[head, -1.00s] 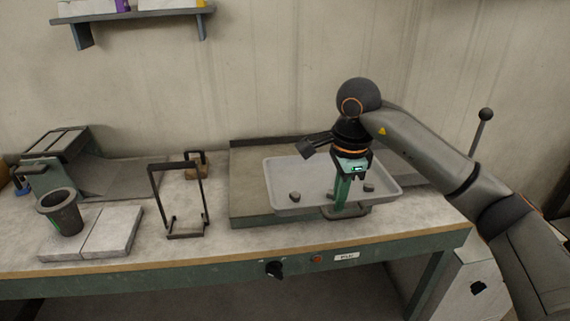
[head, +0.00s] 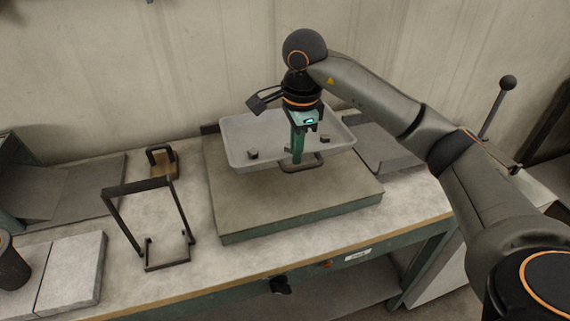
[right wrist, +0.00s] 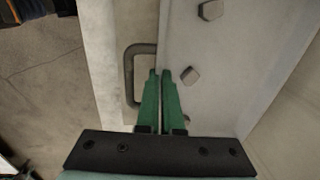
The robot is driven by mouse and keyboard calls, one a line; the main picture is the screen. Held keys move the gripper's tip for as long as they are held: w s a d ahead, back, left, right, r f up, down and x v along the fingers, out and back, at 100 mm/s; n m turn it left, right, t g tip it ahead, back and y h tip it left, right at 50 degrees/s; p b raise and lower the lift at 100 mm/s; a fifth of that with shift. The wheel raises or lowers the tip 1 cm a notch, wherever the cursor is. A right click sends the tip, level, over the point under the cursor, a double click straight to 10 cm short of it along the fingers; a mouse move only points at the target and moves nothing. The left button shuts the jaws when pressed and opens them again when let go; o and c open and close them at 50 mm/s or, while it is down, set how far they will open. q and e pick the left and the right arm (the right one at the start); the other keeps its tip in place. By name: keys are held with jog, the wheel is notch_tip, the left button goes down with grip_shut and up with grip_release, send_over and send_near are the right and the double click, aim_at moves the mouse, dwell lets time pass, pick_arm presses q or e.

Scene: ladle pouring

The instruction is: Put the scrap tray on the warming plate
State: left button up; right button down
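The scrap tray (head: 262,130) is a shallow, light grey tray with small dark lumps in it and a dark handle (head: 302,162) on its near side. In the head view it is over the back part of the warming plate (head: 290,200), a broad grey-brown slab with green sides. I cannot tell whether the tray touches the plate or hangs just above it. My right gripper (head: 297,160) points down at the tray's near side. The right wrist view shows its green fingers (right wrist: 160,75) close together on the tray's near rim, beside the handle (right wrist: 135,75). My left gripper is out of view.
A dark wire stand (head: 150,225) is left of the plate, with a small handled block (head: 162,160) behind it. A dark cup (head: 10,268) and pale slabs (head: 70,270) are at far left. The plate's front part is bare. A wall stands behind the bench.

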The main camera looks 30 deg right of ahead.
aim_at(295, 190)
jog(key=shift+f, duration=3.9)
jog(key=shift+f, duration=0.1)
jog(key=c, duration=1.1)
grip_release()
jog(key=shift+s, duration=0.1)
jog(key=r, duration=0.8)
jog(key=s+r, duration=0.1)
jog(key=r, duration=0.3)
jog(key=shift+s+a+p, duration=0.1)
jog(key=shift+a+p, duration=0.05)
jog(key=shift+p, duration=0.15)
